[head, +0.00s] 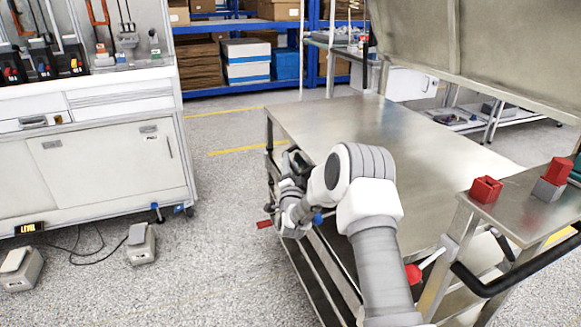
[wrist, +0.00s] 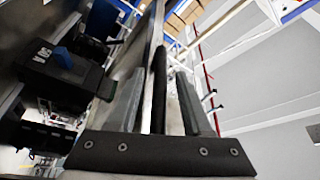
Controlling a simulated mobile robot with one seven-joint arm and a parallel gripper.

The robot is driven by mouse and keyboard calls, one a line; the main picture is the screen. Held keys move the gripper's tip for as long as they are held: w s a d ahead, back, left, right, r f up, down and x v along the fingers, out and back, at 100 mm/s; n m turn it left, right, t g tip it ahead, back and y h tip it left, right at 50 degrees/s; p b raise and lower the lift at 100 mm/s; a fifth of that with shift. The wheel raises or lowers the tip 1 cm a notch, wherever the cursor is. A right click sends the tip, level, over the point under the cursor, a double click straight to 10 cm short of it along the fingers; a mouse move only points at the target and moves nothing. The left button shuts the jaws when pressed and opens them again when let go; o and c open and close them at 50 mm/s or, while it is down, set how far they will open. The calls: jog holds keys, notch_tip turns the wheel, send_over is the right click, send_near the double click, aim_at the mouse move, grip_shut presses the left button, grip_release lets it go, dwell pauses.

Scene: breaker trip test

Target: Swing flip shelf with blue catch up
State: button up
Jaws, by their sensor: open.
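A blue catch (head: 317,218) shows at the left side of the steel cart, beside my arm's wrist. A blue piece on a black bracket, apparently this catch, also shows in the wrist view (wrist: 63,57). The flip shelf it belongs to is mostly hidden behind my arm in the head view, and I cannot tell its exact angle. My gripper (wrist: 158,100) is open in the wrist view, with a dark bar (wrist: 160,75) between its two fingers. I cannot tell whether the fingers touch the bar. In the head view my arm hides the fingertips.
The cart's steel top (head: 400,135) is bare. A large steel panel (head: 490,50) stands raised at its far right. Red blocks (head: 486,189) sit on a side shelf at right. A red-tipped part (head: 264,224) juts out left. A white cabinet (head: 112,165) stands left, with open floor between.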

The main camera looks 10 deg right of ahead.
jog(key=shift+w, duration=0.1)
jog(key=shift+c, duration=0.3)
grip_shut()
jog(key=shift+r, duration=0.1)
dwell(1.1)
